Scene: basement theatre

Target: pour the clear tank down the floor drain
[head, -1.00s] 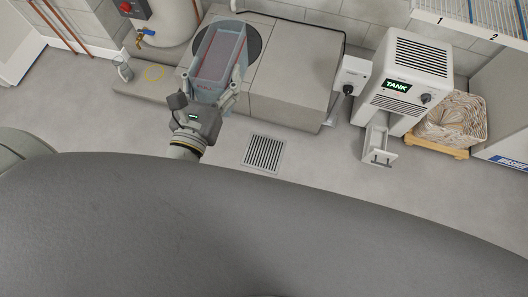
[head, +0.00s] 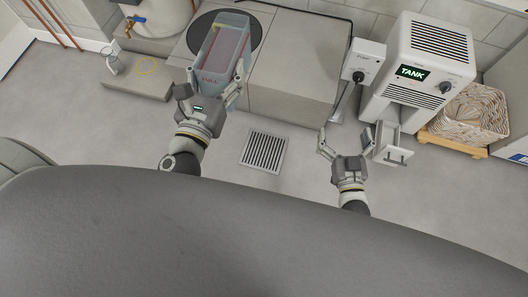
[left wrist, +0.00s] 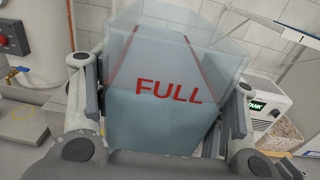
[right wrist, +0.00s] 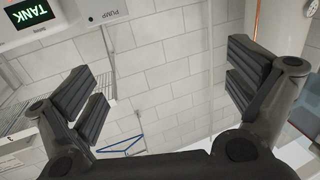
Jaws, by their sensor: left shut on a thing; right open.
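The clear tank (head: 222,55) is a tall, see-through box with red lines. Red "FULL" lettering shows on its near face in the left wrist view (left wrist: 168,120). My left gripper (head: 213,88) is shut on the tank, one finger on each side. The tank is upright or slightly tilted over the grey block; whether it touches the block I cannot tell. The floor drain (head: 264,151) is a square slotted grate in the floor, right of and nearer than the tank. My right gripper (head: 344,145) is open and empty, right of the drain, beside the white machine's open drawer.
A white machine (head: 428,65) marked "TANK" has an open drawer (head: 393,147). A grey block (head: 292,70) stands behind the drain with a pump box (head: 363,60) beside it. A glass jug (head: 110,62) stands by the heater (head: 155,15). A basket (head: 468,112) sits far right. Floor around the drain is clear.

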